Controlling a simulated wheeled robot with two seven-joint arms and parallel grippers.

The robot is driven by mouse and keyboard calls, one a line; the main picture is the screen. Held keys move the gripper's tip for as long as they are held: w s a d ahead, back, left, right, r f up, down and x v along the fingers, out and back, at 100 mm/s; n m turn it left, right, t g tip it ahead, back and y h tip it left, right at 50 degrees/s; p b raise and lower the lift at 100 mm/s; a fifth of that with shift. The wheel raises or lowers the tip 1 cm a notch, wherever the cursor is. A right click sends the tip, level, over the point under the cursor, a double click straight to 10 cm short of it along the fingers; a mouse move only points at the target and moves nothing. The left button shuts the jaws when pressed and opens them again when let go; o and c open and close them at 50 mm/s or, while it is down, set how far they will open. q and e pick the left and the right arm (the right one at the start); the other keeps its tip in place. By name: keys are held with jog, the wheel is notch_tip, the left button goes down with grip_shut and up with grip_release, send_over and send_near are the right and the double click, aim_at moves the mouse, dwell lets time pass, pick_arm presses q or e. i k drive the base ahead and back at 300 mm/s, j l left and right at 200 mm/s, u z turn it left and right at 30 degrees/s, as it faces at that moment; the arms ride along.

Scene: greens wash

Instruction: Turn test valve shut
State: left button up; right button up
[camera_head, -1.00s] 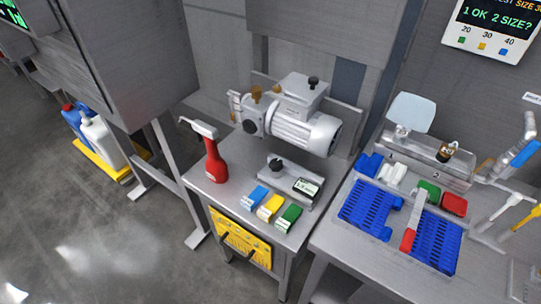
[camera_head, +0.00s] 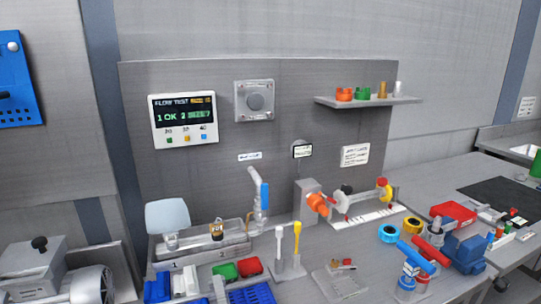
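The likely test valve is a metal tap with a blue lever (camera_head: 264,196), standing on the bench against the grey back panel. The lever is roughly upright along the pipe; I cannot tell from this whether the valve is open or shut. The flow test display (camera_head: 184,120) hangs on the panel to the upper left and reads "1 OK 2" with further text too small to be sure of. Neither of my grippers is in view.
A metal trough (camera_head: 203,247) with a clear shield (camera_head: 168,215) stands left of the valve. Brushes (camera_head: 288,252) stand in front of it. An orange-ended fitting (camera_head: 317,203) is to the right. A wall shelf (camera_head: 368,101) holds coloured parts. Blue baskets (camera_head: 251,294) are below.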

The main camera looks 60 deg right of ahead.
aim_at(264, 187)
jog(key=z, duration=1.95)
